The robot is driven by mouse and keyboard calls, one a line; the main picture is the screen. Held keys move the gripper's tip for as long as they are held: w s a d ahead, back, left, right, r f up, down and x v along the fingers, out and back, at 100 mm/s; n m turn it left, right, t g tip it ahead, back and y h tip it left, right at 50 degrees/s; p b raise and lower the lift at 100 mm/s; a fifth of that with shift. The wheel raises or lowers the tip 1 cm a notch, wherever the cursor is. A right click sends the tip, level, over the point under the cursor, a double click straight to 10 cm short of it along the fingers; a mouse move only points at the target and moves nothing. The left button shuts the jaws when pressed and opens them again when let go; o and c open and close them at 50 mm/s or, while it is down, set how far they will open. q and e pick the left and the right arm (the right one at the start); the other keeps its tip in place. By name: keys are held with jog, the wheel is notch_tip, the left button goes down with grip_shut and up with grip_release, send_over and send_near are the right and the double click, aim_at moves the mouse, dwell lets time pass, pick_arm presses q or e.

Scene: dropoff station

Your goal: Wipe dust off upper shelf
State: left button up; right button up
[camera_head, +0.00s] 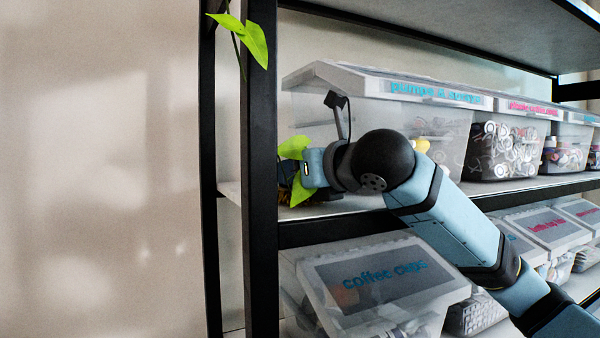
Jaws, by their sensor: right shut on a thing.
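The shelf rack has a black frame and light boards. My right arm reaches in from the lower right to a middle board (350,204), beside the left post. My right gripper (290,182) is at the board's left end, partly hidden by leaves and the post. It is shut on a brownish thing (283,194), of which only a small part shows; I cannot tell what it is. A higher board (500,28) crosses the top right, seen from below. No dust can be made out. My left gripper is not in view.
Clear lidded bins (440,135) stand on the middle board, close behind my right arm. The black post (259,200) stands left of my gripper. Green leaves (255,45) hang at the top left.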

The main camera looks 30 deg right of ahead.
jog(key=shift+w, duration=0.65)
jog(key=shift+s, duration=0.8)
jog(key=shift+r, duration=2)
jog(key=shift+d+f, duration=0.5)
jog(key=shift+f, duration=0.15)
jog(key=shift+d+f+b, duration=0.4)
jog(key=shift+d, duration=0.1)
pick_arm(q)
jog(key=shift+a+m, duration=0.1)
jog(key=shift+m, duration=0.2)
